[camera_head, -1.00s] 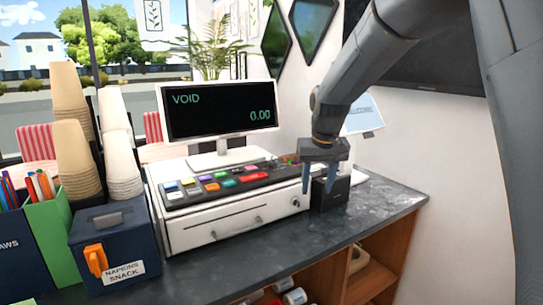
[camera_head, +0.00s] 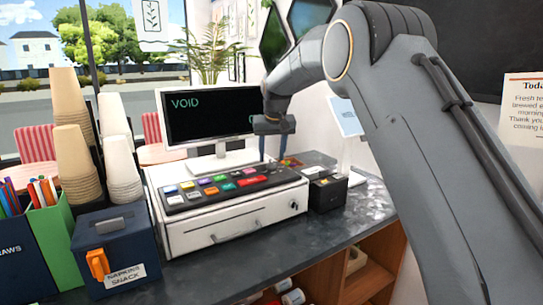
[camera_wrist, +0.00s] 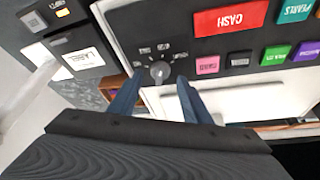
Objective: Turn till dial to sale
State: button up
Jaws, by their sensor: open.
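The till (camera_head: 215,228) is a white register with a dark keypad of coloured keys, on the counter. Its dial (camera_wrist: 160,71) is a small round grey knob with several labels around it, close to the red CASH key (camera_wrist: 230,18) in the wrist view. The labels and the dial's pointing are too small to read surely. The till screen (camera_head: 208,118) reads VOID. My gripper (camera_head: 274,148) hangs fingers down over the right end of the keypad, covering part of the screen. In the wrist view my gripper (camera_wrist: 159,86) is open and empty, one finger on each side of the dial; contact cannot be told.
A small black label printer (camera_head: 327,193) stands right of the till, with a tilted white tablet (camera_head: 345,117) behind. The counter front right (camera_head: 345,228) is clear.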

jog(key=shift+x, duration=1)
jog(key=shift+c, duration=0.2)
jog(key=c, duration=1)
